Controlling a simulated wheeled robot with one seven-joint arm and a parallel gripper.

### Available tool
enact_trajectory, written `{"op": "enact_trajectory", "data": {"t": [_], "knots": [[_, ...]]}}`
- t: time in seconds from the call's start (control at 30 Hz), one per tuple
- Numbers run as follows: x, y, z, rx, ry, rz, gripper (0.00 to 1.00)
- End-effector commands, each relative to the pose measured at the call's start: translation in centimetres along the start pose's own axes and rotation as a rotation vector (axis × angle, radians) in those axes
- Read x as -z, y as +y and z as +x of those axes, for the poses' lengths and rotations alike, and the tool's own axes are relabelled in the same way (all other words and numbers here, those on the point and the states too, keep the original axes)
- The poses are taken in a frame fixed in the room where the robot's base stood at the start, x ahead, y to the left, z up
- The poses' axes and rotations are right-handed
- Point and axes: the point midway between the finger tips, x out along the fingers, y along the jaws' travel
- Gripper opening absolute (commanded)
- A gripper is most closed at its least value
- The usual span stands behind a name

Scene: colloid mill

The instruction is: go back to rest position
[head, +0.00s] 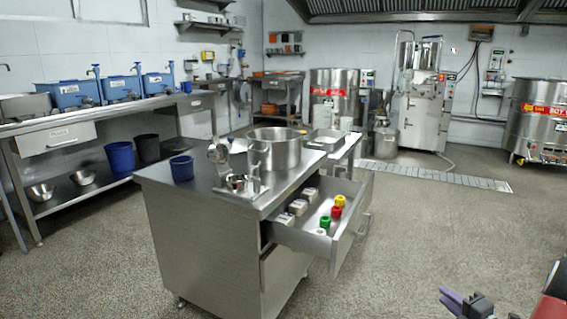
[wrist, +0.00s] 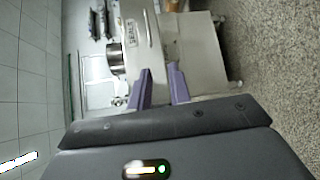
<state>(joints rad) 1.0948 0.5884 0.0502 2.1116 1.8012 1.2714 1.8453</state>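My gripper (head: 464,300) shows at the bottom right of the head view, over the open floor and apart from the steel cabinet (head: 205,235). In the wrist view my gripper (wrist: 159,72) has its two purple fingers apart, with nothing between them. The wrist picture is turned on its side. The cabinet's drawer (head: 346,238) is pulled open and holds several small bottles with yellow, red and green caps, and several pale boxes.
On the cabinet top stand a large steel pot (head: 275,150), a blue cup (head: 181,168) and a small metal device (head: 222,165). A long steel bench (head: 55,138) runs along the left. Large steel machines (head: 425,105) stand at the back.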

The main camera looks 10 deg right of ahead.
Motion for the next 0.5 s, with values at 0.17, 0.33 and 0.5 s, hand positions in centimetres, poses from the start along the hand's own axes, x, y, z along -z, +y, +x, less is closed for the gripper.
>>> {"op": "enact_trajectory", "data": {"t": [0.17, 0.33, 0.5], "knots": [[2.8, 2.1, 1.2, 0.012, 0.099, -0.140, 0.20], [6.0, 4.2, 2.1, 0.020, 0.213, -0.311, 0.20], [11.0, 6.8, 2.9, 0.015, 0.380, -0.570, 0.20]]}}
